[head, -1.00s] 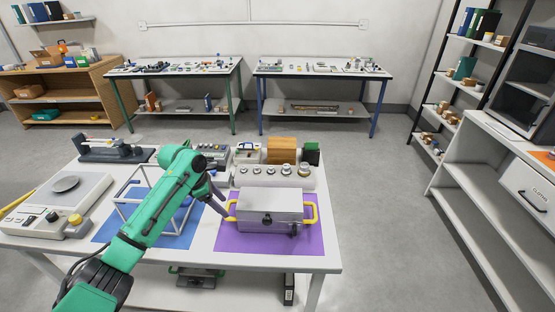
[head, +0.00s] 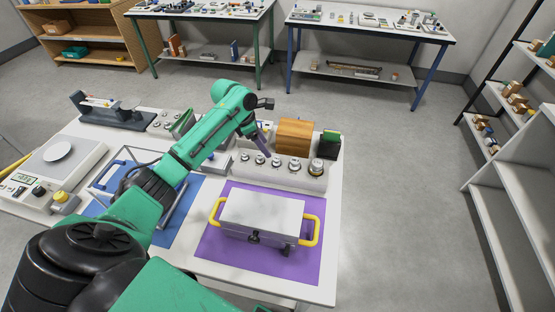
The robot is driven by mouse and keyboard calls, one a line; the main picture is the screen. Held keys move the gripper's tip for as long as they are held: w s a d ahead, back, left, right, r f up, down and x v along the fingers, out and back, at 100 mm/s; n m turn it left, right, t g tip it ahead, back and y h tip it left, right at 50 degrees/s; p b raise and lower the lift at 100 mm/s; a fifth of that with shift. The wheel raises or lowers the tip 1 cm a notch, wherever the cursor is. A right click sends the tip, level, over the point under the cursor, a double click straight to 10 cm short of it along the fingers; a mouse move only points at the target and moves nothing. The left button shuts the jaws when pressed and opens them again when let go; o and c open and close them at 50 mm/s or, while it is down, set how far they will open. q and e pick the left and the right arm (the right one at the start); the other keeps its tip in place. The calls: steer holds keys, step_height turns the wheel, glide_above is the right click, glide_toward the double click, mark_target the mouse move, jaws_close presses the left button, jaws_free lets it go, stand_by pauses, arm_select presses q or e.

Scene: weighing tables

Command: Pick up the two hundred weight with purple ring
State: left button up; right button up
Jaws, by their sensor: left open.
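A pale rack (head: 285,180) stands on the white table behind the purple mat. Several metal weights stand in a row on it, from a small weight (head: 243,158) on the left to the largest weight (head: 317,167) on the right. Ring colours and markings are too small to read, so I cannot tell which one has the purple ring. My left gripper (head: 262,142) is open and empty, its fingers pointing down just behind and above the left half of the row. The gripper partly hides what is behind it. My right gripper is not in view.
A grey metal box (head: 262,212) with yellow handles sits on the purple mat (head: 215,240) in front of the rack. A wooden block (head: 295,134) and a green-black box (head: 329,144) stand behind the rack. A scale (head: 57,153) is at left.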

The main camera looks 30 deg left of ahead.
mark_target(276, 159)
arm_select(q)
steer(key=x, duration=0.3)
steer(key=shift+w, duration=0.25)
steer(key=x, duration=0.3)
steer(key=p+x, duration=0.1)
steer(key=x, duration=0.1)
steer(key=shift+w+a, duration=0.15)
steer(key=shift+w, duration=0.15)
steer(key=shift+f, duration=0.3)
jaws_close()
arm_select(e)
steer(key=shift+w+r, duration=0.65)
